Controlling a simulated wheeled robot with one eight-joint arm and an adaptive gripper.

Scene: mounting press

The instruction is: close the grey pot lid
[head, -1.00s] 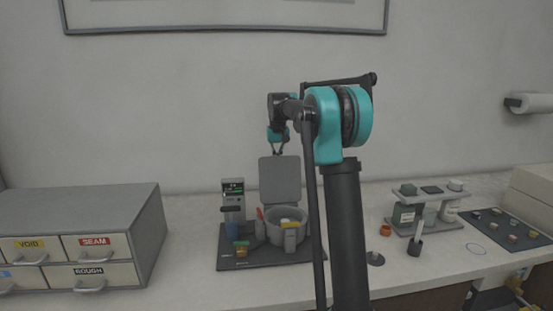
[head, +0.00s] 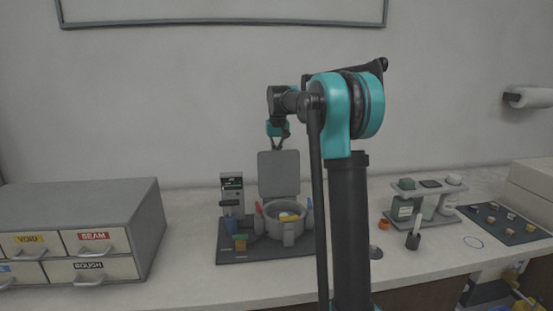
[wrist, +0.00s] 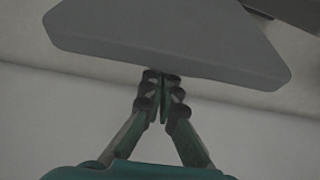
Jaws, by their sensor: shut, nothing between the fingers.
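The grey pot lid (head: 279,174) stands upright, open, at the back of the round grey pot (head: 286,221) on a dark base plate. A yellow and a pale thing show in the pot's mouth. My gripper (head: 277,148) is at the lid's top edge in the head view, with its fingers together. In the wrist view my gripper (wrist: 162,80) is shut and empty, its tips close to the edge of the grey lid (wrist: 170,35). I cannot tell whether they touch it.
A small grey device (head: 232,193) stands left of the lid. A grey drawer cabinet (head: 85,225) is at the left. A rack with jars (head: 425,200) and a dark mat (head: 505,222) lie to the right. The wall is close behind the lid.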

